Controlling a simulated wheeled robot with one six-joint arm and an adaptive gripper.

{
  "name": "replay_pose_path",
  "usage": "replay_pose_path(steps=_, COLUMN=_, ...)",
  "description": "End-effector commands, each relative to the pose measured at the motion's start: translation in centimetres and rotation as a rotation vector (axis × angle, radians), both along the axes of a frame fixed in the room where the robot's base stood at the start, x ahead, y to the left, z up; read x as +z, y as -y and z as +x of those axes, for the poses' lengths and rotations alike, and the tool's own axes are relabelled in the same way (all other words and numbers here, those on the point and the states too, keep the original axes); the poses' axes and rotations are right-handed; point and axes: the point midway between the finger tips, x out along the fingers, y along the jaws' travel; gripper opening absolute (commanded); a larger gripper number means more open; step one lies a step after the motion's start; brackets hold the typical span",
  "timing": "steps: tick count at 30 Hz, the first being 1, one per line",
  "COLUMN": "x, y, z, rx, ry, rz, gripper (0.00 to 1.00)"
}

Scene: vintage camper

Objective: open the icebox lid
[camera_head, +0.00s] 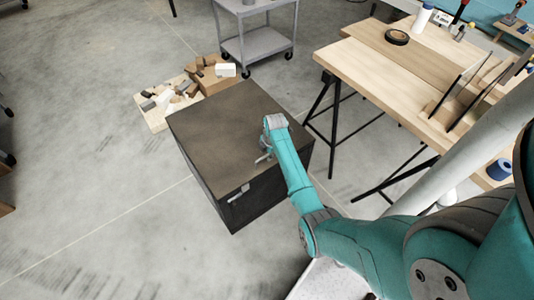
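The icebox (264,190) is a dark, boxy chest standing on the concrete floor in the middle of the head view. Its flat brown-grey lid (215,125) lies shut. A small light metal latch or handle (238,193) sits on the front side, near the lid's front edge. My teal arm reaches in from the lower right. My gripper (264,157) is over the right part of the lid, to the right of and behind the latch. Its fingers are small and partly hidden by the wrist, so their opening and any contact with the lid are unclear.
A wooden workbench (375,75) on black trestle legs stands at the right, with tape (397,36) on it. A grey cart (258,43) is behind the icebox. Wood blocks lie on a board (155,119) at the back left.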

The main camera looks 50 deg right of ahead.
Motion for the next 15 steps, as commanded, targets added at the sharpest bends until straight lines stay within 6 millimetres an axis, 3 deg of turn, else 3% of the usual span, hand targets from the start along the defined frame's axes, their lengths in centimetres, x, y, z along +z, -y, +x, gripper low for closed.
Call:
replay_pose_path(steps=11, x=-0.50, y=0.01, z=0.09, rx=0.000, ry=0.000, rz=0.000, gripper=0.37)
replay_pose_path(steps=15, x=-0.49, y=0.00, z=0.09, rx=0.000, ry=0.000, rz=0.000, gripper=0.02)
